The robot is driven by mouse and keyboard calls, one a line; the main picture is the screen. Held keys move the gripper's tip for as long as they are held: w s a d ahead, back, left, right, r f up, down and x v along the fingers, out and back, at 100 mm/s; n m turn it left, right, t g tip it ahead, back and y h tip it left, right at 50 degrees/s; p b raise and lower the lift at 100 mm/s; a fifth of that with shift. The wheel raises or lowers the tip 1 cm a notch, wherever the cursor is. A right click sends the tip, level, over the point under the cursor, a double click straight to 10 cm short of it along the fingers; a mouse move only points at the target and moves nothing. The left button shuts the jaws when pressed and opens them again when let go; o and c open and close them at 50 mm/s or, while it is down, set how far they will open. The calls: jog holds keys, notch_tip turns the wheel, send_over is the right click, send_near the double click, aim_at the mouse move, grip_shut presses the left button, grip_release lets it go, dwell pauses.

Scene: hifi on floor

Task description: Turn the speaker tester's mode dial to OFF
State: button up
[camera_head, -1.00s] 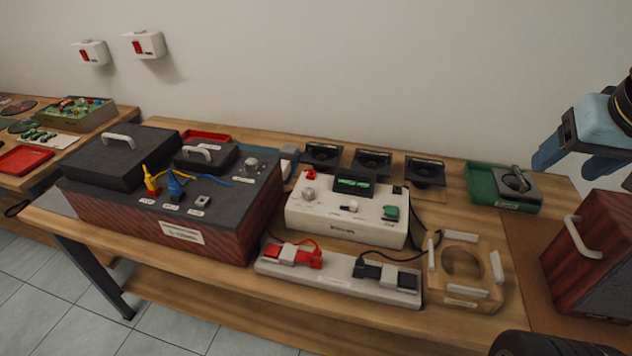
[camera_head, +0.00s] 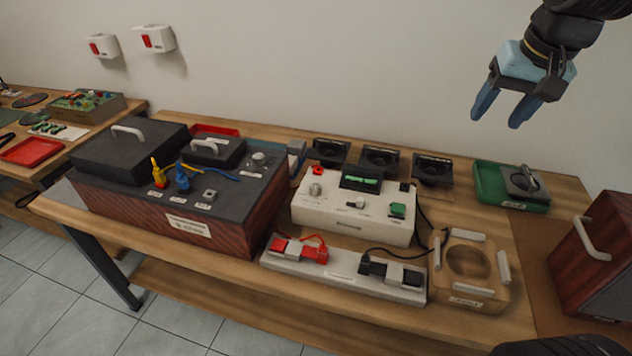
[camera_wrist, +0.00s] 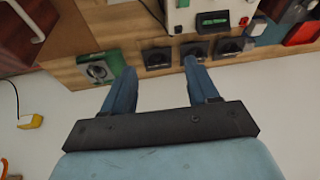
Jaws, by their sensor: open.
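The white tester box (camera_head: 352,210) stands on the bench in the middle of the head view. A round grey dial (camera_head: 316,189) sits on its top at the left, below a red button. Its pointer setting and labels are too small to read. A green-lit display (camera_head: 361,178), a small switch and a green button are also on top. My gripper (camera_head: 500,112) is open and empty, in the air above the bench's back right, well apart from the dial. In the wrist view, the open fingers (camera_wrist: 160,68) point toward the bench, and the tester (camera_wrist: 215,14) shows partly at the top.
A large dark box (camera_head: 180,220) with plugs and a knob stands left. Black speakers (camera_head: 378,160) line the back. A green tray (camera_head: 490,180) lies right of them, near a reddish cabinet (camera_head: 598,265). A white strip (camera_head: 340,270) with clips lies in front of the tester.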

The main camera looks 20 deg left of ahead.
jog(key=w+a+f+g, duration=0.1)
jog(key=w+a+f, duration=0.1)
jog(key=w+a, duration=0.4)
jog(key=n+g+h, duration=0.1)
jog(key=n+g, duration=0.1)
jog(key=g, duration=0.1)
send_over(315, 186)
notch_tip(315, 186, down, 15)
notch_tip(315, 186, down, 13)
jog(key=shift+f, duration=0.15)
jog(key=shift+c, duration=0.3)
jog(key=c, duration=1)
